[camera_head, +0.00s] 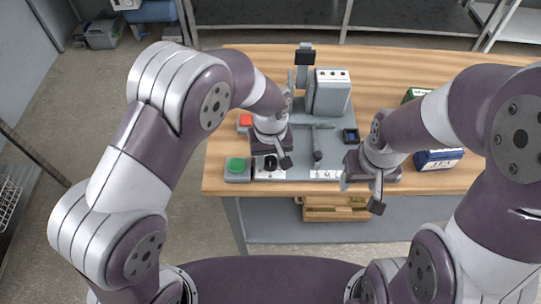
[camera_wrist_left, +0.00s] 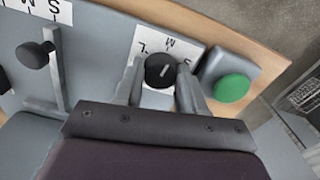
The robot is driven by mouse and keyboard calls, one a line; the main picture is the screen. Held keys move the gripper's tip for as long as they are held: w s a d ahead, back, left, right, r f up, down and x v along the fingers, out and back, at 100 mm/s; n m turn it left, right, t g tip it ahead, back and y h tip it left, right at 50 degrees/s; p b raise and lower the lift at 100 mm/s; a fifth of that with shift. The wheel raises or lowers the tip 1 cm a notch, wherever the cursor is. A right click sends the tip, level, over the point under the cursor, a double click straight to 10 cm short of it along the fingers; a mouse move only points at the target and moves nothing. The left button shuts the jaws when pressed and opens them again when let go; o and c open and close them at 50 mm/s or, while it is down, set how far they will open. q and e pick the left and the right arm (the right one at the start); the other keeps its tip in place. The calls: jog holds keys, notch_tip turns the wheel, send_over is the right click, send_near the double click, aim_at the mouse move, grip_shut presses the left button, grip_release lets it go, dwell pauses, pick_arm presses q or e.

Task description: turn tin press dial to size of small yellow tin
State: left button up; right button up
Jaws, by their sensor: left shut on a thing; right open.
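The black dial (camera_wrist_left: 160,70) sits on a white label marked L, M and S at the front of the grey press (camera_head: 332,92). Its white pointer line slants up and right in the left wrist view, roughly between M and S; the exact mark is hard to tell. My left gripper (camera_wrist_left: 160,90) is shut on the dial, one finger on each side. In the head view the dial (camera_head: 270,161) shows beside my left gripper (camera_head: 277,160). My right gripper (camera_head: 362,190) is open and empty at the table's front edge. I cannot make out a small yellow tin.
A green button (camera_wrist_left: 232,88) is close beside the dial. A red button (camera_head: 245,120) lies behind it. A blue box (camera_head: 438,160) and a wooden crate (camera_head: 335,213) are to the right and below.

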aim_at(271, 160)
pick_arm(q)
jog(key=m+p, duration=0.1)
jog(key=m, duration=0.4)
jog(key=shift+r+p, duration=0.1)
jog(key=shift+p, duration=0.3)
jog(key=m+p, duration=0.1)
jog(key=m, duration=0.4)
jog(key=shift+m, duration=0.4)
jog(key=o, duration=1.1)
jog(key=shift+c, duration=0.2)
notch_tip(271, 160, up, 13)
jog(key=b, duration=0.1)
jog(key=shift+f, duration=0.2)
